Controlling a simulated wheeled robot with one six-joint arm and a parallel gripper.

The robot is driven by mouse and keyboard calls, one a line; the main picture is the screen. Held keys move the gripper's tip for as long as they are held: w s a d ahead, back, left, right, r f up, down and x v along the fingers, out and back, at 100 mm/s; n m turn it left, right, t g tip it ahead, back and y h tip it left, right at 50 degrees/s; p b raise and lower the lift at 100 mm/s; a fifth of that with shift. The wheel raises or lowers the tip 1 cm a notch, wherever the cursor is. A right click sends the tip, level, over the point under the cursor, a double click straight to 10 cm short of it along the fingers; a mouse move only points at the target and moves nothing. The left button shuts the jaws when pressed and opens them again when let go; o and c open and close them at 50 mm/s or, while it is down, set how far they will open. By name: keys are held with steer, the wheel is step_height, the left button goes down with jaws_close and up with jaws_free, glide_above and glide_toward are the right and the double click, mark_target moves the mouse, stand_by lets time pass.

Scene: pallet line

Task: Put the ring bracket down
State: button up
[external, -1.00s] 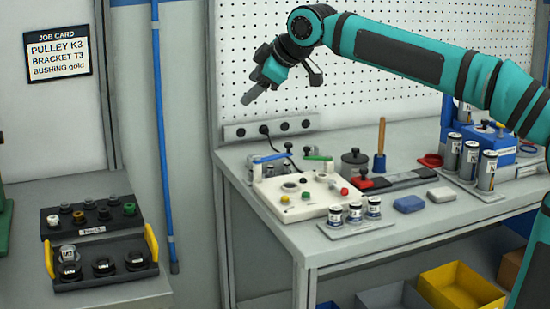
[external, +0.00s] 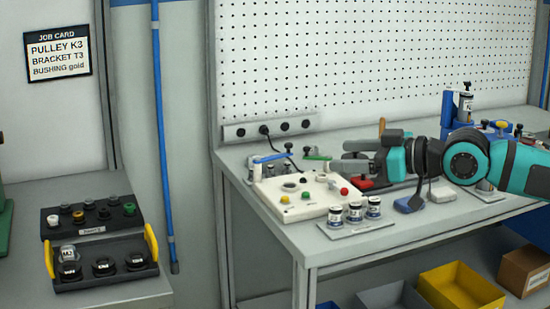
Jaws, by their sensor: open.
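My gripper (external: 342,156) is low over the back of the right-hand bench, pointing left. Its two grey fingers are apart, and I see nothing held between them. I cannot pick out the ring bracket with certainty. The part of the bench where a red ring lay earlier is now hidden behind my arm. A red block (external: 366,183) shows just below the gripper. Whether the fingers touch anything behind them cannot be told.
A white control box (external: 300,207) with coloured buttons stands left of the gripper. Several labelled canisters (external: 354,212) stand in front, near the bench edge. A blue block (external: 408,204) lies to their right. A black tray (external: 70,283) is on the left bench.

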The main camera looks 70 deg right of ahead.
steer(key=shift+m+t+y, duration=0.3)
steer(key=shift+t, duration=0.3)
steer(key=s+f, duration=0.1)
steer(key=s+a+f, duration=0.1)
steer(key=s, duration=0.1)
steer(key=s+f, duration=0.1)
steer(key=shift+s+a+f, duration=0.1)
steer(key=shift+s+a, duration=0.15)
steer(key=shift+s, duration=0.05)
